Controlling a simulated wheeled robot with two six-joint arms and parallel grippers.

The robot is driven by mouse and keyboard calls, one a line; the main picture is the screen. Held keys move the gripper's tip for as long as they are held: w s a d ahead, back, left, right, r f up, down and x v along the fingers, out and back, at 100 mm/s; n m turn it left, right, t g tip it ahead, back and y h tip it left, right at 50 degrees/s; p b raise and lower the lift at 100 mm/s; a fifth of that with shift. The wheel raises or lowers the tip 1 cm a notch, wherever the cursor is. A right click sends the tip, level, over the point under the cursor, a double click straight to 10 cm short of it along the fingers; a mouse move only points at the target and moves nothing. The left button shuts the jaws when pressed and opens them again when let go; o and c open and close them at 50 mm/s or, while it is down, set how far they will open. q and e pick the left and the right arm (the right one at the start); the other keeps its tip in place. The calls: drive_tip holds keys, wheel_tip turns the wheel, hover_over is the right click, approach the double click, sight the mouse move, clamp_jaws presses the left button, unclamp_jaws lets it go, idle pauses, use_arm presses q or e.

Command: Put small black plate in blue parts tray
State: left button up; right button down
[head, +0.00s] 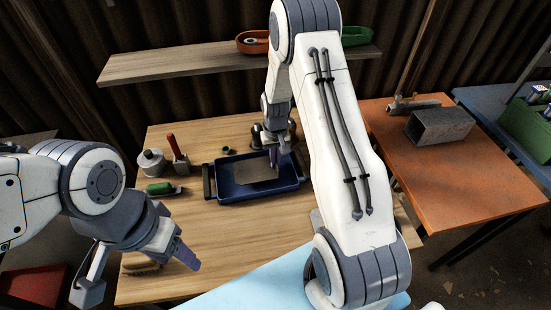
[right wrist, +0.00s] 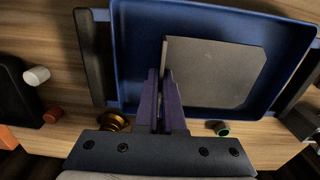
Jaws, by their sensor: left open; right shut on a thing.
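The small black plate (head: 248,168) looks dark grey and flat. It is over the inside of the blue parts tray (head: 238,197), which has dark handles and stands on the wooden table. My right gripper (head: 274,158) is shut on one edge of the plate; the right wrist view shows the fingers (right wrist: 166,80) at the plate's left edge (right wrist: 215,75), within the blue tray's walls (right wrist: 140,50). I cannot tell whether the plate touches the tray floor. My left gripper (head: 185,256) is open and empty over the table's front left, apart from the tray.
A green-handled tool (head: 163,188), a grey spool-like can (head: 152,162) and a red-handled tool (head: 172,145) stand left of the tray. A brown brush (head: 140,264) lies near my left gripper. A shelf (head: 180,66) hangs behind.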

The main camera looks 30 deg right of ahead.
drive_tip(key=shift+f+b, duration=0.5)
drive_tip(key=shift+f, duration=0.6)
drive_tip(key=shift+f, duration=0.4)
drive_tip(key=c, duration=0.9)
unclamp_jaws()
drive_tip(key=shift+c, duration=0.2)
wheel_tip(320, 180, up, 7)
drive_tip(key=p, duration=0.5)
drive_tip(key=shift+r, duration=0.1)
drive_tip(key=shift+a, duration=0.1)
